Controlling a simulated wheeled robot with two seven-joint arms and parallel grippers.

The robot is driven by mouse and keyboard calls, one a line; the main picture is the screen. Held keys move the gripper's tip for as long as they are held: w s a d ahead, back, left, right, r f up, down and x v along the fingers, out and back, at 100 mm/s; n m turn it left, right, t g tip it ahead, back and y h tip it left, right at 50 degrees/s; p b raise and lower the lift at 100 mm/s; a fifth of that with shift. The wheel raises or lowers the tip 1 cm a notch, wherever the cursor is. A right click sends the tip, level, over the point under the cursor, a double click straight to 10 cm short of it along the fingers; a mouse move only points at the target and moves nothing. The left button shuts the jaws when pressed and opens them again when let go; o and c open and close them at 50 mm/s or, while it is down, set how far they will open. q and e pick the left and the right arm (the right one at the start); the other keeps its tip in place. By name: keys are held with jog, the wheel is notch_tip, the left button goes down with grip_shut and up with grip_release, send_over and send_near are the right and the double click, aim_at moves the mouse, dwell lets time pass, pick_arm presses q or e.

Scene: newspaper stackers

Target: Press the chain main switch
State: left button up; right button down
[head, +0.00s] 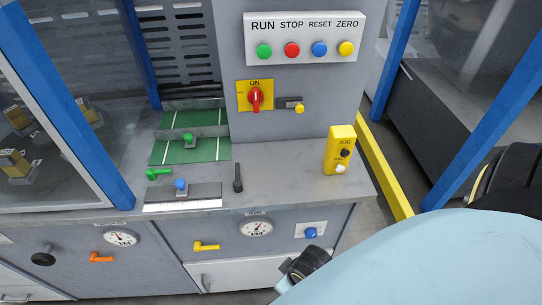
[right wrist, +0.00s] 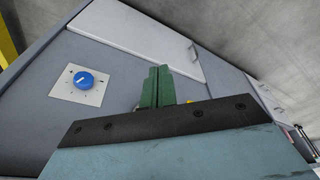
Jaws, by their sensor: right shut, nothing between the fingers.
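No label in view reads as chain main switch. A red rotary switch (head: 255,97) on a yellow plate marked ON sits on the upright grey panel. A blue round knob (head: 311,232) on a pale plate sits on the cabinet front at right; the right wrist view shows it too (right wrist: 85,80), left of my fingers. My right gripper (right wrist: 157,87) has its green fingers shut together with nothing between them. In the head view its dark end (head: 305,264) is below the blue knob, and the fingers cannot be made out. My left gripper is not in view.
A button box (head: 304,55) carries green, red, blue and yellow buttons marked RUN, STOP, RESET and ZERO. A yellow JOG box (head: 339,148) stands at the counter's right edge. A black lever (head: 238,178) stands on the counter. Gauges and a yellow handle (head: 206,246) line the front.

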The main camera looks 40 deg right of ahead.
jog(key=w+d+r+m+t+y, duration=0.1)
jog(key=w+r+m+t+y, duration=0.15)
jog(key=r, duration=0.55)
jog(key=w+r+m+t+y, duration=0.1)
jog(key=r+y, duration=0.3)
jog(key=r, duration=0.5)
jog(key=w+d+r+m+t+h, duration=0.1)
jog(key=w+d+r+m+t, duration=0.2)
jog(key=d, duration=0.7)
jog(key=w+d+r+m+t+h, duration=0.1)
jog(key=w+d+r+m+t, duration=0.3)
jog(key=d+r+m+t, duration=0.4)
notch_tip(320, 180, up, 3)
jog(key=d+m, duration=0.2)
jog(key=m, duration=0.1)
jog(key=shift+w+d+r+h, duration=0.15)
jog(key=shift+d+r+h, duration=0.05)
jog(key=shift+d+h, duration=0.2)
jog(key=p, duration=0.4)
send_near(259, 94)
jog(key=a+x, duration=0.1)
jog(key=x, duration=0.2)
jog(key=shift+w+r, duration=0.2)
jog(key=shift+w, duration=0.85)
jog(key=shift+w, duration=0.1)
